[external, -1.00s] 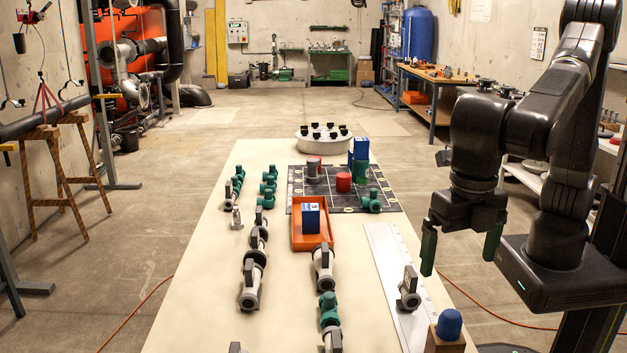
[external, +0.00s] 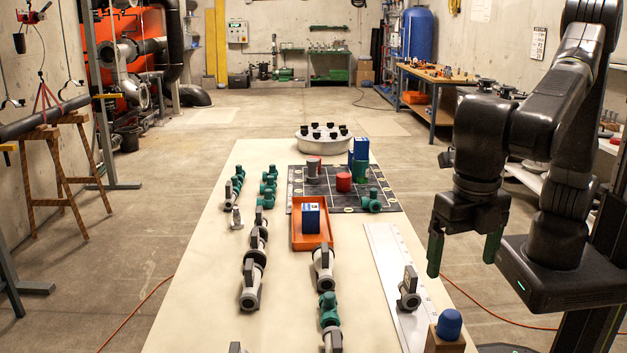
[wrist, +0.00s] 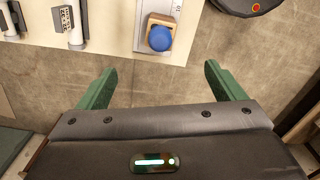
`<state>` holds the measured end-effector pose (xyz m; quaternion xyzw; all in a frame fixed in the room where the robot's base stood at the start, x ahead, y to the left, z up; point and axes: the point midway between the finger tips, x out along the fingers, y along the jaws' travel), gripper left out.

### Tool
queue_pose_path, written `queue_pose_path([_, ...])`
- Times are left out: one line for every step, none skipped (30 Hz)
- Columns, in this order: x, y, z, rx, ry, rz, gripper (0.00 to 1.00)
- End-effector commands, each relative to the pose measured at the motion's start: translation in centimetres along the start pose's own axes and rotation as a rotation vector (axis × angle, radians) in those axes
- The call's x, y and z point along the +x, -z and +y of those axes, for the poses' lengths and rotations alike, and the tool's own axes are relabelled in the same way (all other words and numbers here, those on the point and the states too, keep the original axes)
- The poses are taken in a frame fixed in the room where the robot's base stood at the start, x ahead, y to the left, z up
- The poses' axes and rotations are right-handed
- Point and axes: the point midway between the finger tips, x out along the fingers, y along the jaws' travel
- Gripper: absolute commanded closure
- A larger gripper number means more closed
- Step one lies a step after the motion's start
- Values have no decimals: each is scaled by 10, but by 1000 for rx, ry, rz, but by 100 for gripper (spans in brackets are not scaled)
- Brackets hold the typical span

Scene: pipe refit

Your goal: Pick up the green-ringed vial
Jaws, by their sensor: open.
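My gripper (external: 464,249) hangs open and empty beside the right edge of the table in the external view, its two green fingers pointing down. In the wrist view my gripper (wrist: 160,72) has bare floor between its fingers. A round white holder (external: 322,146) with several black-capped items stands at the far end of the table, well away from my gripper. The caps are too small to tell whether a green-ringed vial is among them. I cannot make out a green ring on any vial in either view.
A blue-domed piece on a wooden block (external: 447,336) stands at the table's near right corner, close to my gripper. An orange tray (external: 324,240) holds a blue box. A dark grid mat (external: 390,189) carries red, green and blue parts. Several pipe fittings line the left side.

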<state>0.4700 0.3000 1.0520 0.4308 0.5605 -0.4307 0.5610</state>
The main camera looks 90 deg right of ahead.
Motion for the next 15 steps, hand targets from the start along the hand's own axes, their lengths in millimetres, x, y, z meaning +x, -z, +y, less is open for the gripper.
queue_pose_path([0, 0, 0, 0, 0, 0, 22])
queue_pose_path([0, 0, 0, 0, 0, 0, 28])
queue_pose_path([0, 0, 0, 0, 0, 0, 35])
queue_pose_path([0, 0, 0, 0, 0, 0, 41])
queue_pose_path([0, 0, 0, 0, 0, 0, 44])
queue_pose_path([0, 0, 0, 0, 0, 0, 44])
queue_pose_path([0, 0, 0, 0, 0, 0, 44])
queue_pose_path([0, 0, 0, 0, 0, 0, 44])
queue_pose_path([0, 0, 0, 0, 0, 0, 44])
queue_pose_path([0, 0, 0, 0, 0, 0, 44])
queue_pose_path([0, 0, 0, 0, 0, 0, 44])
queue_pose_path([0, 0, 0, 2, 0, 0, 44])
queue_pose_path([0, -2, 1, 7, -1, 0, 44])
queue_pose_path([1, -5, 2, 17, -2, 1, 44])
queue_pose_path([2, -10, 5, 39, -4, 1, 44])
